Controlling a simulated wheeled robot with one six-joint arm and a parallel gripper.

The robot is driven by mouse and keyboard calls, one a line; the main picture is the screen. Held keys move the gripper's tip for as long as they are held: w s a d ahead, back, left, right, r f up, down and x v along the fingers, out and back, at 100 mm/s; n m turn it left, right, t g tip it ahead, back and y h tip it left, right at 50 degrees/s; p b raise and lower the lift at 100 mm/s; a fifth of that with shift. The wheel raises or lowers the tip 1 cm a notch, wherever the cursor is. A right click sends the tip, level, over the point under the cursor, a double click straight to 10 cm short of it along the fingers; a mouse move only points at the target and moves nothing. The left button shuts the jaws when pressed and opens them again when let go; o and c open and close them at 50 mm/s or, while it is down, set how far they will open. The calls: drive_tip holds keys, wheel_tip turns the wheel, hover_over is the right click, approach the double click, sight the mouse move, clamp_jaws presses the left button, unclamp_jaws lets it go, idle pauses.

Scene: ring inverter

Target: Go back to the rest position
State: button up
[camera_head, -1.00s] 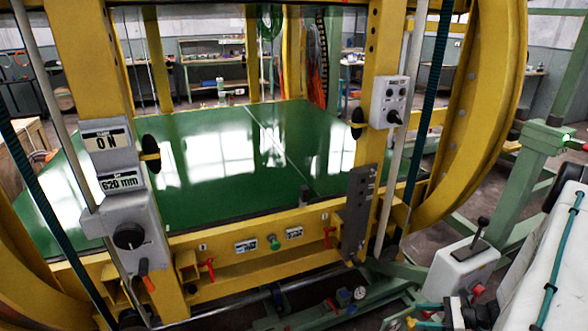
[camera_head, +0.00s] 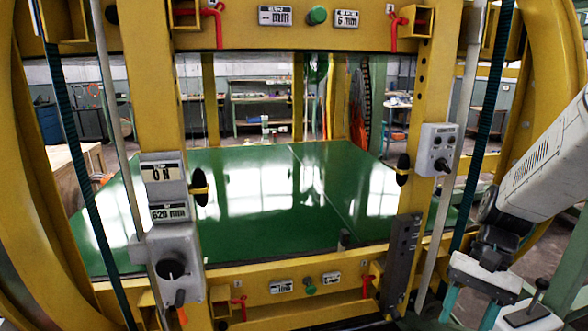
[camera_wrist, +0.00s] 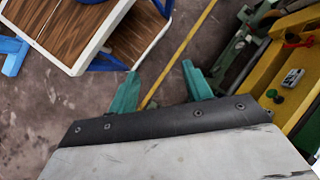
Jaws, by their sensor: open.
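My gripper (camera_head: 472,309) shows at the lower right of the head view, its teal fingers pointing down and spread apart. In the wrist view the gripper (camera_wrist: 163,90) is open with nothing between its fingers, over the bare floor. The ring inverter (camera_head: 96,296) is a large yellow frame with round rings at both sides and a green table (camera_head: 240,180) across its middle. In the head view my arm is in front of the right ring, and the gripper is to the right of the grey bracket on the right post.
A control box (camera_head: 168,255) with a dial and an ON display is on the left post. A switch box (camera_head: 437,150) is on the right post. A lever box (camera_head: 530,318) stands below my gripper's right side. In the wrist view, a wood-topped table (camera_wrist: 85,30) stands upper left.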

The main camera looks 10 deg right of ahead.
drive_tip(key=s+a+r+n+t+h, duration=0.4)
drive_tip(key=s+a+r+n, duration=0.3)
drive_tip(key=a+r, duration=0.3)
drive_tip(key=shift+s+r+t+h, duration=0.4)
drive_tip(key=shift+s+r, duration=0.15)
drive_tip(key=shift+r, duration=0.3)
idle(1.3)
